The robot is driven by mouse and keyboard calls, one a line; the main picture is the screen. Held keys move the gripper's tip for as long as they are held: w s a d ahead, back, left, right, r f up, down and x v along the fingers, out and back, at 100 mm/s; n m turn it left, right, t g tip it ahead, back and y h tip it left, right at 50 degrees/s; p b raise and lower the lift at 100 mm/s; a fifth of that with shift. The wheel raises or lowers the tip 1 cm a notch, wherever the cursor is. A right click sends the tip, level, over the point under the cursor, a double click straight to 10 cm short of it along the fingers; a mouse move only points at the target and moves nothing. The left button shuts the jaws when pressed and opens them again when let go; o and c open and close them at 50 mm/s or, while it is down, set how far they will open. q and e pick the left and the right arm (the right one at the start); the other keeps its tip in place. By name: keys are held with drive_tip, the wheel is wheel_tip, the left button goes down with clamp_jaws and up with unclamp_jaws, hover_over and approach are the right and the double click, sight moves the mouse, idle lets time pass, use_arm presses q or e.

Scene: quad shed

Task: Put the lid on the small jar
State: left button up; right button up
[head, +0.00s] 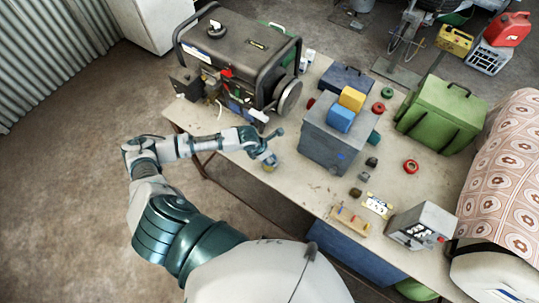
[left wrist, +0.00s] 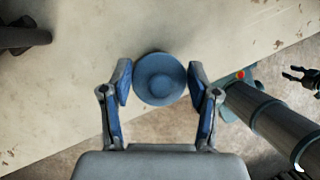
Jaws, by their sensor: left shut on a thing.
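My left gripper (head: 264,153) is over the near edge of the workbench, pointing down. In the left wrist view, the gripper (left wrist: 159,84) is shut on a round blue lid (left wrist: 158,80) with a raised centre, one finger on each side. In the head view, a small yellowish jar (head: 268,168) shows just under the fingers. The lid hides the jar in the left wrist view. I cannot tell whether the lid touches the jar. A dark two-pronged shape at the right edge of the left wrist view looks like my right gripper (left wrist: 299,77), prongs apart and empty.
A generator (head: 240,60) stands behind the gripper on the workbench (head: 305,185). A blue-grey box (head: 325,145) with yellow and blue blocks on top stands close to the right. A green case (head: 440,115) is farther right. The bench front just right of the jar is clear.

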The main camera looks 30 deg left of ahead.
idle(0.3)
use_arm(q)
drive_tip(key=o, duration=0.8)
drive_tip(key=shift+o, duration=1.1)
wheel_tip(320, 180, up, 5)
drive_tip(key=p, duration=0.4)
drive_tip(key=shift+f+p, duration=0.1)
drive_tip(key=shift+p, duration=0.3)
drive_tip(key=shift+r, duration=1.1)
clamp_jaws()
